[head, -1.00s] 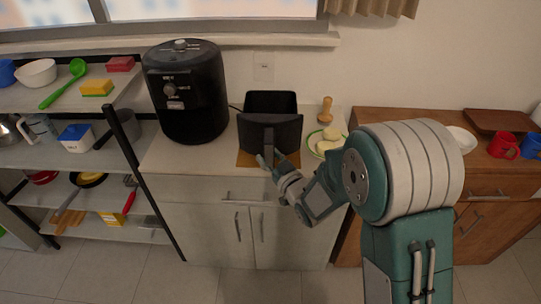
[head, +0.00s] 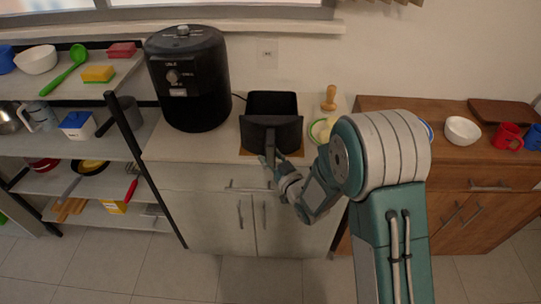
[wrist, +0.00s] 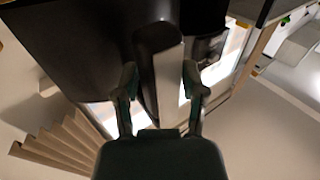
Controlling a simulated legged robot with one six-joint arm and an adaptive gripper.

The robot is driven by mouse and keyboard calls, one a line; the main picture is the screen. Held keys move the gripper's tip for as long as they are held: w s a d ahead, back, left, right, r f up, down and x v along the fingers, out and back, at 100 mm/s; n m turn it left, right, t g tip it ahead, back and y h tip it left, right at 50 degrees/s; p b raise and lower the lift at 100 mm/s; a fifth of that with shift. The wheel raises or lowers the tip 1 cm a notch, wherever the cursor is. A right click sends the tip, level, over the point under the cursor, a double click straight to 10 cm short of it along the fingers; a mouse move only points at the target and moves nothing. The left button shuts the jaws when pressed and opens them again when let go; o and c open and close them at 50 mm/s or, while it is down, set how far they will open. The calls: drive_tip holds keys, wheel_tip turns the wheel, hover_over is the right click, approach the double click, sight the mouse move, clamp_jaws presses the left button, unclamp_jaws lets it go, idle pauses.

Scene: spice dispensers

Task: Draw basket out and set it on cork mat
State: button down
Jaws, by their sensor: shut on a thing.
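The black basket (head: 272,128) is out of the air fryer and stands at the counter's front, over the brown cork mat (head: 245,152). Only small parts of the mat show around its base. I cannot tell whether the basket rests fully on the mat. My gripper (head: 275,165) is shut on the basket's handle (head: 270,146), which points toward the front edge. In the wrist view, my gripper's fingers (wrist: 163,92) sit on both sides of the handle (wrist: 160,75), with the dark basket (wrist: 85,50) beyond.
The black air fryer (head: 187,85) stands left of the basket on the white counter (head: 205,150). A plate (head: 318,131) and a wooden pestle-like item (head: 329,97) are close on the right. Shelves (head: 60,105) are at left; a wooden cabinet (head: 480,155) with a white bowl (head: 462,130) is at right.

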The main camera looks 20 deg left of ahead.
drive_tip(key=shift+d+r, duration=0.1)
drive_tip(key=shift+c, duration=0.4)
unclamp_jaws()
drive_tip(key=shift+d, duration=0.2)
drive_tip(key=shift+a, duration=0.1)
drive_tip(key=v, duration=1.1)
drive_tip(key=shift+s+d, duration=0.25)
drive_tip(key=shift+s, duration=0.1)
